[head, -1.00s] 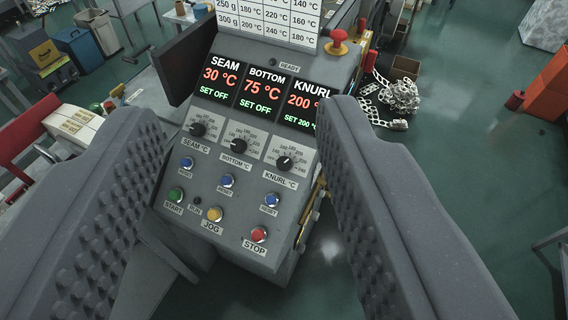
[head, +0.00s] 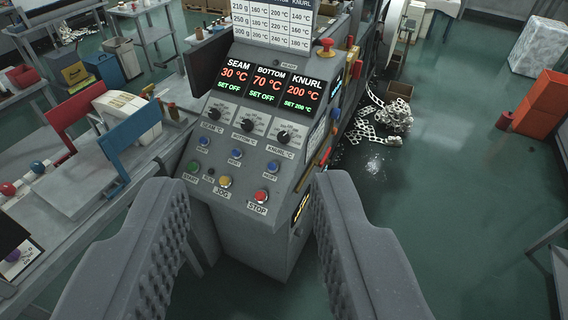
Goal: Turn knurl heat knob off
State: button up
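The knurl heat knob (head: 283,136) is a small black dial with a white pointer, the rightmost of three dials on the grey control panel. The knurl display (head: 302,92) above it reads 200 °C in red and SET 200 °C in green. The seam knob (head: 214,113) and bottom knob (head: 247,125) sit to its left, and their displays read SET OFF. My gripper (head: 254,192) is open and empty, its two padded grey fingers wide apart. It is in front of and below the panel, touching no knob.
Below the knobs are blue reset buttons, a green start button (head: 192,167), a yellow jog button (head: 225,181) and a red stop button (head: 261,195). A red mushroom button (head: 326,47) stands at top right. A workbench is at left; open floor is at right.

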aim_at(283, 137)
jog(key=u, duration=0.2)
jog(key=k, duration=0.2)
jog(key=z, duration=0.65)
jog(key=i, duration=1.85)
jog(key=u, duration=0.65)
